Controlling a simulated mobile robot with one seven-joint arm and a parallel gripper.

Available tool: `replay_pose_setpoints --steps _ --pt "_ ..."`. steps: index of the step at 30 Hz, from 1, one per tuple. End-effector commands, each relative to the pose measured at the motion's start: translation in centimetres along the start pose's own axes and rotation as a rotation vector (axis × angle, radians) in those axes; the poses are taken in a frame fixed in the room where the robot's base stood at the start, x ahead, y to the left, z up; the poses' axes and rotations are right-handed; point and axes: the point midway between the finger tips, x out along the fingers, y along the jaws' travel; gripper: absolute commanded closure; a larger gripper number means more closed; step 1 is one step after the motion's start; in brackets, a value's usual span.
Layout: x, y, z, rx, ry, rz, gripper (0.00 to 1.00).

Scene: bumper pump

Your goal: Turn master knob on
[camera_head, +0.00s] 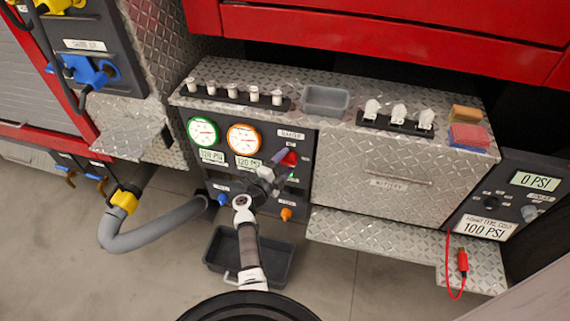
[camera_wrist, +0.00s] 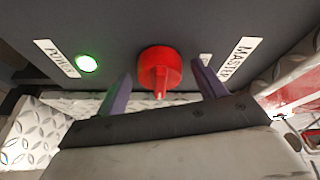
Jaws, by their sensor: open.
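The red master knob (camera_wrist: 160,72) sits on the dark panel in the wrist view, beside a label reading MASTER (camera_wrist: 240,58). It has a round base with a ridge across it that points toward my gripper. My gripper (camera_wrist: 162,84) is open, with one purple-grey finger on each side of the knob. Small gaps show between the fingers and the knob, so I see no grip. In the head view, the red knob (camera_head: 289,159) is partly hidden by my gripper (camera_head: 281,166), which is at the panel. A green light (camera_wrist: 86,63) labelled POWER glows.
Two gauges, green-rimmed (camera_head: 203,132) and orange-rimmed (camera_head: 244,139), are left of the knob. A diamond-plate shelf (camera_head: 330,72) juts out above. A grey hose (camera_head: 155,234) and black bin (camera_head: 222,250) are below. A drawer (camera_head: 385,178) is at right.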

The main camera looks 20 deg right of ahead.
Motion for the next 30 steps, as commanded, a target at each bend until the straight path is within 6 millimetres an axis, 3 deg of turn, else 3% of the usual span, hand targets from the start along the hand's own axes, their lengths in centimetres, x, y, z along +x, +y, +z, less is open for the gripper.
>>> replay_pose_setpoints --steps 8,21,30 --pt "-1.2 0.0 0.1 0.000 -0.004 -0.001 0.30" --pt "-10.5 0.2 0.1 0.000 -0.004 -0.001 0.30" --pt "-13.7 0.0 0.0 0.000 -0.002 -0.001 0.30"
